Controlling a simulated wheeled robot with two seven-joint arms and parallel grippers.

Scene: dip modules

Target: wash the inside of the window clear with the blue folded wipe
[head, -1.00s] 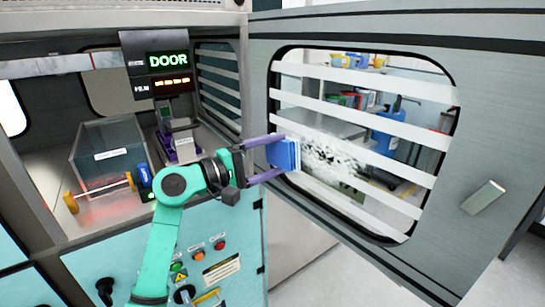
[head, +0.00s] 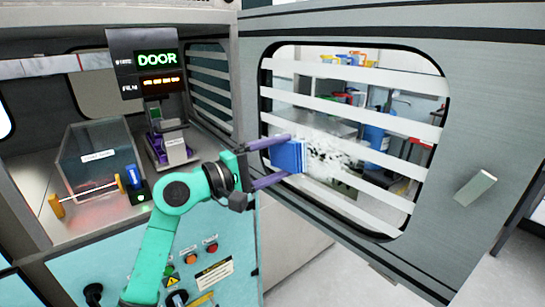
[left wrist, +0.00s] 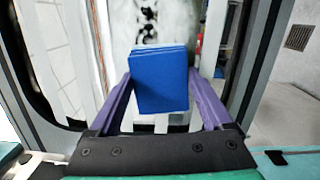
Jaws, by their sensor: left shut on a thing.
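The blue folded wipe (head: 288,156) is held between the purple fingers of my left gripper (head: 283,158), in front of the window's lower left part. In the left wrist view the wipe (left wrist: 160,80) sits squarely between the two fingers. The window (head: 355,135) is in the open door (head: 465,110) and has several pale horizontal bars. A dark speckled, whitish smear (head: 328,155) shows on the glass just right of the wipe. Whether the wipe touches the glass I cannot tell. My right gripper is not in view.
The open cabinet at left holds a clear box (head: 95,155), a small rod stand (head: 90,197) and a dark device (head: 165,140). A display (head: 145,65) reads DOOR. The door has a pale handle (head: 475,187). Shelves with containers show through the glass.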

